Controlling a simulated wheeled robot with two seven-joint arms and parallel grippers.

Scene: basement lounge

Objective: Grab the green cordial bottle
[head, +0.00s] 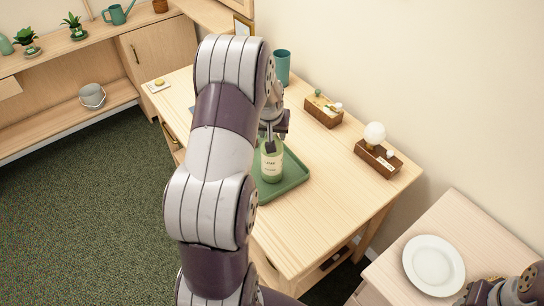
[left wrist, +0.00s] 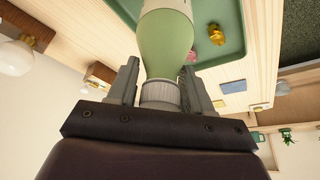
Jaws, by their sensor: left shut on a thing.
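The green cordial bottle (head: 271,165) has a pale label and stands upright at the green tray (head: 296,172) on the wooden desk. I cannot tell whether its base touches the tray. My left gripper (head: 269,142) comes down over it from above and is shut on its neck, partly hidden by my arm. In the left wrist view the bottle's green body (left wrist: 166,42) points away between the fingers (left wrist: 160,88), with its ribbed pale cap (left wrist: 160,93) close to the palm. A part of my right arm shows at the bottom right of the head view; its gripper does not.
A teal cup (head: 282,66) and two small wooden boxes, one (head: 323,112) and another (head: 378,158) with a white globe, stand along the wall side. A yellow item (left wrist: 213,32) and a pink item (left wrist: 191,57) lie on the tray. A white plate (head: 434,265) is on the right table.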

